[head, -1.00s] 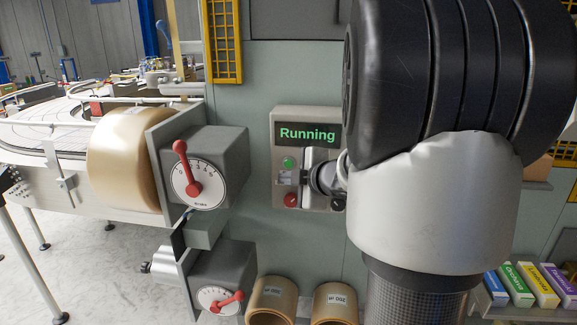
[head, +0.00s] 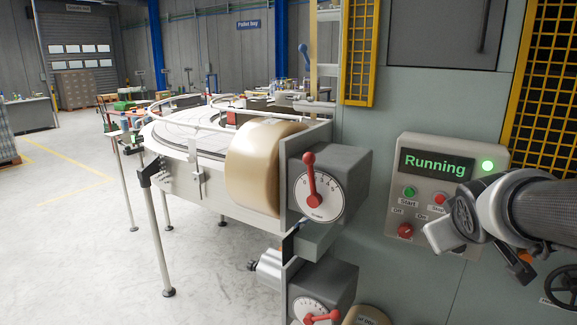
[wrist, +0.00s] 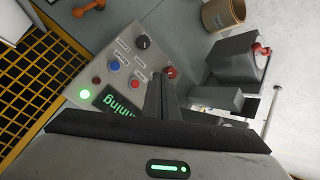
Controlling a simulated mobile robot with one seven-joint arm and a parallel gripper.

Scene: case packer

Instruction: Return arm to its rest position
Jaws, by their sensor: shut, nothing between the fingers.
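My gripper shows in the wrist view (wrist: 165,95), its fingers together with nothing between them. In the head view my arm comes in from the right, and its wrist end hangs in front of the lower right of the control panel (head: 445,160). The fingertips are hard to make out there. The panel display reads "Running", and a green lamp (head: 487,165) beside it is lit. The panel also shows in the wrist view (wrist: 120,72), turned on its side, with the fingers in front of part of it. My gripper holds nothing.
Left of the panel, two grey boxes with dials and red levers, the upper one (head: 345,165) and the lower one (head: 330,285), stick out from the machine. A tape roll (head: 255,165) and a round conveyor table (head: 185,140) stand further left. The floor at left is open.

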